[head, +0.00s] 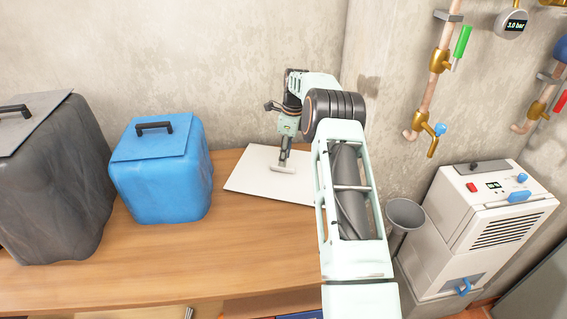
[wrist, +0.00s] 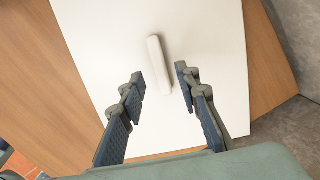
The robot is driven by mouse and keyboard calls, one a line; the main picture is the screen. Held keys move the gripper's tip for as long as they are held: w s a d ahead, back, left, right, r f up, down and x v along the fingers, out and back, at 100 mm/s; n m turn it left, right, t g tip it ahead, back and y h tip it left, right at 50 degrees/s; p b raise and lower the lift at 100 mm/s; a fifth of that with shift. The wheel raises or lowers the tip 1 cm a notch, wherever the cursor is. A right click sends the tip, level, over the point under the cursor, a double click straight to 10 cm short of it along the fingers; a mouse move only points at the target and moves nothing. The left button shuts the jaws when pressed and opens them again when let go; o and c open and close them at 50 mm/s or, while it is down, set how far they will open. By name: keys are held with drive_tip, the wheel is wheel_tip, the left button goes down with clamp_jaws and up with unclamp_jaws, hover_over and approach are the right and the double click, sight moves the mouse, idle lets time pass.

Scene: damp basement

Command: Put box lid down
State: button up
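A white flat lid (head: 248,182) with a pale bar handle (head: 284,169) lies flat on the wooden bench, to the right of the blue box. My gripper (head: 283,158) is over the lid, at its handle, pointing down. In the wrist view, the lid (wrist: 105,40) fills the middle, and the handle (wrist: 157,60) runs lengthwise between the two fingertips. My gripper (wrist: 160,78) is open, with a clear gap between each finger and the handle. How high the fingertips are above the lid is hard to tell. My arm hides the lid's right part in the head view.
A blue box (head: 160,185) with a black-handled cover and a larger dark grey box (head: 55,190) stand to the left on the bench (head: 200,260). A funnel (head: 404,215), a white machine (head: 485,215) and wall pipes with valves are at the right. The front bench is clear.

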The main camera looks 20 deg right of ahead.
sight(287, 167)
wheel_tip(287, 167, up, 8)
drive_tip(key=shift+s+d, duration=0.3)
drive_tip(key=shift+d, duration=0.1)
drive_tip(key=shift+r, duration=0.1)
